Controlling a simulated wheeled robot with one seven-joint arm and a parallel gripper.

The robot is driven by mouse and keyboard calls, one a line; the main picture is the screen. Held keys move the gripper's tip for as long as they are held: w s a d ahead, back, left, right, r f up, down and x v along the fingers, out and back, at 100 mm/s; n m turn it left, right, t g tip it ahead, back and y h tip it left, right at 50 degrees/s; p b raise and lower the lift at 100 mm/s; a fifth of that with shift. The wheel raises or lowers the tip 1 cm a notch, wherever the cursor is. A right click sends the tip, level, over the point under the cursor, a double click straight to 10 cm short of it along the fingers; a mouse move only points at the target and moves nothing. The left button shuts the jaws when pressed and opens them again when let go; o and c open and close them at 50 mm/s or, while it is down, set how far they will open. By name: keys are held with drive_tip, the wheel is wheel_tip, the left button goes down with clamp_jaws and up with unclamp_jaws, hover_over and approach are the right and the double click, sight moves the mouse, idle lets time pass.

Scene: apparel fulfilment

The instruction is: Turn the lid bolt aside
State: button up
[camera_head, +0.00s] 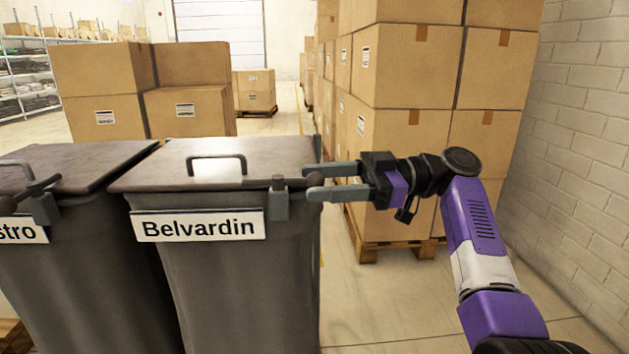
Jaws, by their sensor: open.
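A dark grey bin (240,290) labelled "Belvardin" stands in the middle with its flat lid (165,177) down. The lid bolt (280,199) is a grey upright piece at the front right of the lid's edge. A dark arm with a round knob (315,180) sticks out from it to the right. My gripper (309,183) reaches in from the right, level, with its two grey fingers apart. The knob appears between the fingertips; I cannot tell whether either finger touches it.
A second grey bin (70,280), with a label ending "stro", stands close on the left with its own bolt (43,203). The lid carries a loop handle (216,160). Stacked cartons (400,130) on a pallet (385,250) stand behind my arm. Floor right of the bin is clear.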

drive_tip(key=w+d+p, duration=0.1)
drive_tip(key=d, duration=0.5)
drive_tip(key=shift+d, duration=0.2)
